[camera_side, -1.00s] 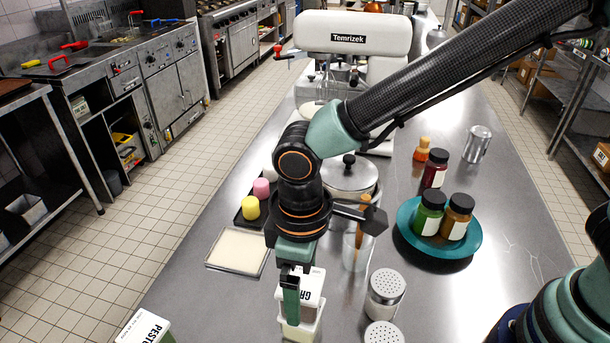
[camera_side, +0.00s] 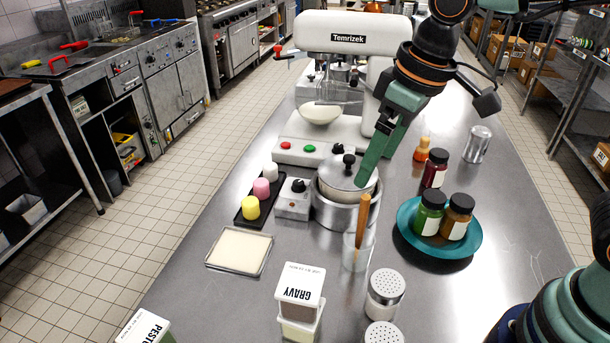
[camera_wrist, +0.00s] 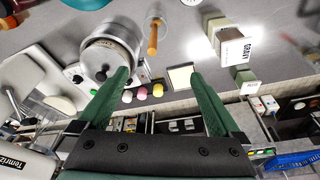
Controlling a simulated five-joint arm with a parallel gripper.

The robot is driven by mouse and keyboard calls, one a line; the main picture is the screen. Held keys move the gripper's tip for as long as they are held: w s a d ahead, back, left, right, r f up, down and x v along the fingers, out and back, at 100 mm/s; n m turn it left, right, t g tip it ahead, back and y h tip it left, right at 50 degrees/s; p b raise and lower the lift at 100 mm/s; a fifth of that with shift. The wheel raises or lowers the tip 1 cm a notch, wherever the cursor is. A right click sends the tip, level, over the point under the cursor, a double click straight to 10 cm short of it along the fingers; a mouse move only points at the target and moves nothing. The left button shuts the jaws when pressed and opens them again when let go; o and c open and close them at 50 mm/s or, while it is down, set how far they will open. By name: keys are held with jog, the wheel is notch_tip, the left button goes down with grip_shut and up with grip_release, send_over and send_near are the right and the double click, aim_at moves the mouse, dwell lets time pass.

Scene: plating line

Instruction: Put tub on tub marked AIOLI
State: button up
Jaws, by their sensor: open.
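A tub with a white lid marked GRAVY (camera_side: 300,284) and a brown body sits on top of a pale cream tub (camera_side: 298,331) at the front of the counter. The upper tub covers the lower one's lid, so no AIOLI mark is readable. The GRAVY tub also shows in the wrist view (camera_wrist: 236,48). A tub marked PESTO (camera_side: 145,328) is partly cut off at the lower left. My gripper (camera_side: 366,190) is open and empty, away from the stack, with its fingers by the lidded pot. In the wrist view the fingers (camera_wrist: 160,73) are spread apart.
The pot (camera_side: 347,207) has a spoon in a glass jar (camera_side: 356,258) in front. Shakers (camera_side: 384,297) stand right of the stack. A teal plate (camera_side: 438,259) holds bottles. A cream-filled tray (camera_side: 240,251) lies left. The mixer (camera_side: 352,34) stands behind.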

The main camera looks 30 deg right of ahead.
jog(key=s+d+m+t+h, duration=0.1)
jog(key=s+d+m+t, duration=0.1)
jog(key=d, duration=1.1)
jog(key=shift+s+d+r+m+t, duration=0.25)
jog(key=shift+m+t, duration=0.25)
jog(key=shift+m, duration=0.7)
